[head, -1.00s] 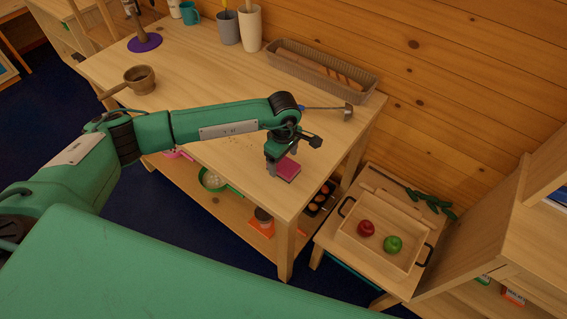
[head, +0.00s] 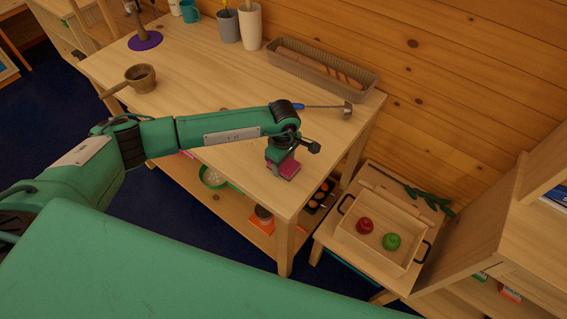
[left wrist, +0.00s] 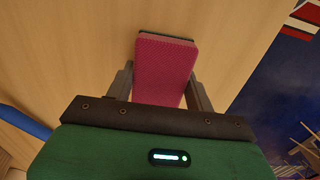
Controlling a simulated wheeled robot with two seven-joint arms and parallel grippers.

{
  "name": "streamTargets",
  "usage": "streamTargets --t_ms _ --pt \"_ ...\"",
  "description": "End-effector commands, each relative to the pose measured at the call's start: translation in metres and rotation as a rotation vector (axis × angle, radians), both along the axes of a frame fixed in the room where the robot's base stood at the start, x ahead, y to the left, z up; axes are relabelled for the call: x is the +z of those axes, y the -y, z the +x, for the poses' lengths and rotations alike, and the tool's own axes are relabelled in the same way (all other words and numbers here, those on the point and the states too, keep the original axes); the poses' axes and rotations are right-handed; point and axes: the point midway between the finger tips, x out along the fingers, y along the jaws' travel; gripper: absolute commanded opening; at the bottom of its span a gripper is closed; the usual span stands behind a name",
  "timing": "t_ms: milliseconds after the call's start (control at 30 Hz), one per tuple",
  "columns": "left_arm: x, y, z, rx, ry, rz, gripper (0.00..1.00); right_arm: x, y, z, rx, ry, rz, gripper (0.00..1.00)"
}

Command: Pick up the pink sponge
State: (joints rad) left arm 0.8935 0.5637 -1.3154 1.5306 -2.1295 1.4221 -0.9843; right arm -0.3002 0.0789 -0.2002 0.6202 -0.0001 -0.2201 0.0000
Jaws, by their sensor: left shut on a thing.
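The pink sponge (head: 284,170) is at the near right corner of the wooden table (head: 215,165). In the left wrist view the sponge (left wrist: 166,68) shows a pink face and a dark layer at its far edge. My left gripper (head: 281,163) points down over the sponge and is shut on it. In the left wrist view the fingers of my left gripper (left wrist: 160,90) stand on both sides of the sponge. I cannot tell whether the sponge is clear of the tabletop. My right gripper is not in view.
A ladle (head: 325,108) lies behind the gripper, near a long basket (head: 318,80) along the wall. A brown pot (head: 140,79) stands at the left. A low stand at the right holds a tray (head: 375,250) with a red and a green apple. The table's middle is clear.

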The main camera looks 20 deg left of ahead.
Motion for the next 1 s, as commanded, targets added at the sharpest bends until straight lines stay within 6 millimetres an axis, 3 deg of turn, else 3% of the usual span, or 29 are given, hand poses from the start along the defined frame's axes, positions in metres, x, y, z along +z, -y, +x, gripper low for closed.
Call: streamTargets --t_ms 167,333,700,1000 --pt "0.008 0.000 0.001 0.000 0.001 -0.001 0.29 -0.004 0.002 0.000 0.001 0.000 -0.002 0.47" --pt "0.033 0.000 0.001 -0.001 0.005 -0.002 0.29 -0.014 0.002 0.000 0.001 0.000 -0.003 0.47" --pt "0.136 0.000 0.001 -0.001 0.007 -0.001 0.29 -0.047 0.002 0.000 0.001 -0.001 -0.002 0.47" --pt "0.190 0.000 0.001 0.000 0.003 -0.001 0.29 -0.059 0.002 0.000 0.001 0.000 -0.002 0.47"
